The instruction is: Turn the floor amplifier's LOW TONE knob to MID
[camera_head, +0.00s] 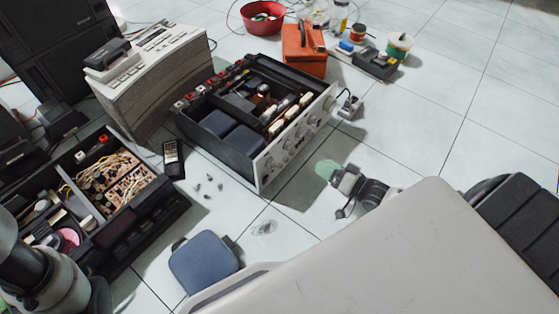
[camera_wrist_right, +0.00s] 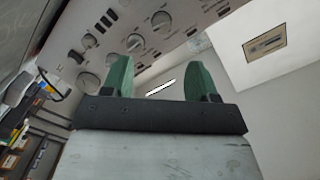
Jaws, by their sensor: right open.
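The floor amplifier (camera_head: 255,115) sits in the middle of the head view, its top open and its silver front panel (camera_head: 292,140) with a row of round knobs facing right and toward me. In the right wrist view the front panel (camera_wrist_right: 190,12) fills the top, with several silver knobs, including one near the left finger (camera_wrist_right: 135,42). The labels are too small to read, so I cannot tell which knob is LOW TONE. My right gripper (camera_head: 327,169), with green fingers, is open and empty, in front of and apart from the panel; it also shows in the wrist view (camera_wrist_right: 160,75).
An open black case (camera_head: 160,215) with wiring stands at the left. A multimeter (camera_head: 173,160), small screws (camera_head: 209,187) and a blue cushion (camera_head: 203,263) lie on the tiles. An orange box (camera_head: 303,50) stands behind the amplifier.

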